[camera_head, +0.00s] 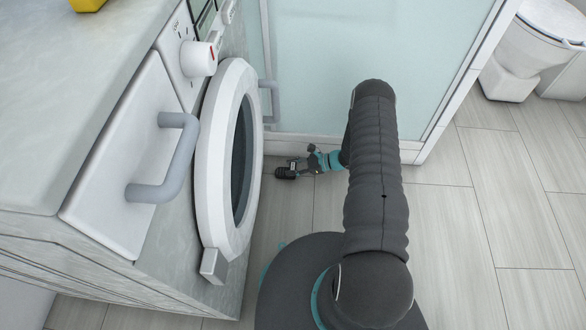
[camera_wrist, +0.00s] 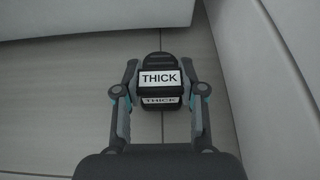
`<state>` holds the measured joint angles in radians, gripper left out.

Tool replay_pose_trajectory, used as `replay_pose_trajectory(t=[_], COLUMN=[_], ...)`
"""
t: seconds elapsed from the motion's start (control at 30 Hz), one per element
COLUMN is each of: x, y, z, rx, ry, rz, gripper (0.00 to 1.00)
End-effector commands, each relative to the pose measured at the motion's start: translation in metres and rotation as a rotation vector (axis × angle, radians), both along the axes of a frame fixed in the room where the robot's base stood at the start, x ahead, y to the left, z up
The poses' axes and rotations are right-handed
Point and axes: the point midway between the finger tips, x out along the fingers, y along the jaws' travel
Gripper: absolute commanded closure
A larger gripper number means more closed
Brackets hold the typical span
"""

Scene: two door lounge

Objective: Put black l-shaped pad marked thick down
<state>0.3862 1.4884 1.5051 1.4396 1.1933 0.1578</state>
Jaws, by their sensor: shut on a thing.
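My gripper (camera_wrist: 161,82) is shut on the black L-shaped pad (camera_wrist: 153,59), which sits between the two fingers in the wrist view. The pad shows white labels reading THICK on two faces. In the head view my gripper (camera_head: 301,167) is low near the floor, between the open round washer door and the glass panel. The pad (camera_head: 285,173) shows there as a small dark shape at the gripper's end. I cannot tell whether the pad touches the floor.
The washing machine's round door (camera_head: 228,160) stands open left of my gripper. A frosted glass panel (camera_head: 325,65) on a white sill is just beyond it. A white toilet (camera_head: 525,50) is at the top right. The tiled floor (camera_head: 480,230) at the right is clear.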

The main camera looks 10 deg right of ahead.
Motion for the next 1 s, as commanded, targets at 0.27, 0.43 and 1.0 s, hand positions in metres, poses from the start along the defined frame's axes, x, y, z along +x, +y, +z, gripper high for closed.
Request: replay_pose_trajectory(t=[0.27,0.43,1.0], x=[0.0002,0.0001,-0.0009], y=[0.0,0.0,-0.0061], z=[-0.0069,-0.0106,-0.0038], rx=[0.0,0.0,0.0], ry=[-0.001,-0.001,-0.001], rz=[0.0,0.0,-0.003], gripper=[0.96,0.96,0.35])
